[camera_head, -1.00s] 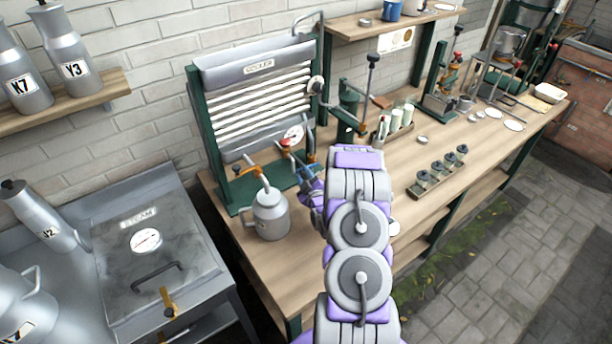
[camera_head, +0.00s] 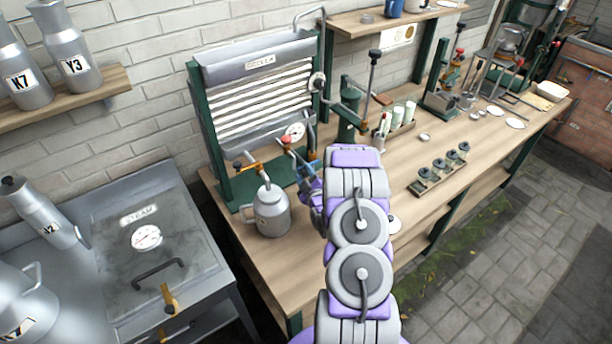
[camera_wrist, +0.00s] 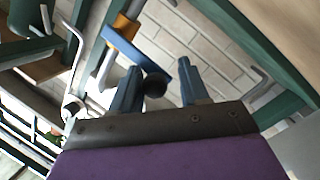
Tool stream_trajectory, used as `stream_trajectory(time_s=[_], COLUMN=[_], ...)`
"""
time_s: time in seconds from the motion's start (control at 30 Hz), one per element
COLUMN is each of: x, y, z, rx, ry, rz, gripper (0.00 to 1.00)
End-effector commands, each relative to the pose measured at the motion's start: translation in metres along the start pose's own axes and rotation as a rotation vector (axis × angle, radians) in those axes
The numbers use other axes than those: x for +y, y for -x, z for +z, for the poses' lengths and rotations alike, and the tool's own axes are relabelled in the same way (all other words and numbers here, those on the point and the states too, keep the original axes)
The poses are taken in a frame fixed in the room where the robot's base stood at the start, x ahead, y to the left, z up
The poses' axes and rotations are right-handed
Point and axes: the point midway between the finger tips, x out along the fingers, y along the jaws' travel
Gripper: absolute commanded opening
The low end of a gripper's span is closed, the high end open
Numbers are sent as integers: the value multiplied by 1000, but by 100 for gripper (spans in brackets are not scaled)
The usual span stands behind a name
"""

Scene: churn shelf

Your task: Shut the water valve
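The cooler (camera_head: 262,62) stands on the bench with brass-coloured valve fittings low on its front. A brass tap (camera_head: 250,168) with a dark end sits over the metal can, and a red-knobbed fitting (camera_head: 287,141) is to its right. My gripper (camera_head: 308,178) is beside these fittings, partly hidden by my arm. In the wrist view, a blue lever (camera_wrist: 137,50) on a brass valve body (camera_wrist: 122,28) is just beyond my open gripper (camera_wrist: 160,88). A dark round end shows between the fingertips. I cannot tell whether the fingers touch the lever.
A lidded metal can (camera_head: 271,210) stands left of my arm. Behind my arm are a green post with a lever (camera_head: 350,105) and a tray of white-green bottles (camera_head: 398,122). A rack of small jars (camera_head: 437,172) is to the right. The steam chest (camera_head: 160,250) is at left.

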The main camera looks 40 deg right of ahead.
Motion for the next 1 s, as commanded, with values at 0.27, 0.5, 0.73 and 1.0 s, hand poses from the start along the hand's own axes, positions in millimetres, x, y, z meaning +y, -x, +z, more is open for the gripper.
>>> stream_trajectory(time_s=[0.27,0.5,0.73,1.0], x=[2,4,1,0], y=[-1,20,56,75], z=[-2,-1,-2,-2], rx=[4,1,-1,2], ry=[3,1,3,3], rz=[5,6,2,3], gripper=[50,50,50,50])
